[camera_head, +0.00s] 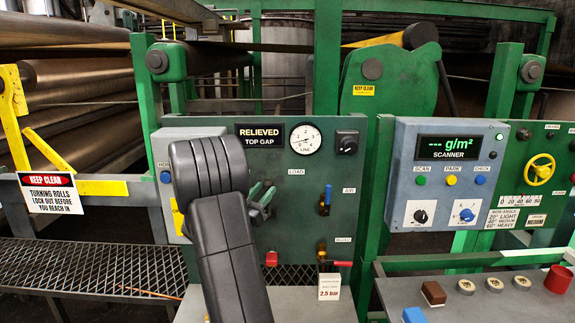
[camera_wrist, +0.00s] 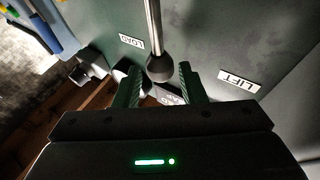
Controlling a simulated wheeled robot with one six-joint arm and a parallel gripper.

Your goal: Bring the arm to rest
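My arm (camera_head: 228,235) rises from the bottom of the head view and stands in front of the green panel (camera_head: 300,225). My gripper (camera_head: 262,196) is held out close to that panel, left of its middle. In the wrist view my gripper (camera_wrist: 158,78) has its two green fingers apart, with nothing pressed between them. The lever is hidden behind my arm in the head view.
LOAD (camera_wrist: 131,40) and LIFT (camera_wrist: 238,81) labels flank the rod. A blue-handled valve (camera_head: 325,200) and red-handled valve (camera_head: 340,263) stick out right of my arm. The scanner box (camera_head: 447,175) is further right. A shelf at lower right holds a brown block (camera_head: 433,293) and red cup (camera_head: 558,279).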

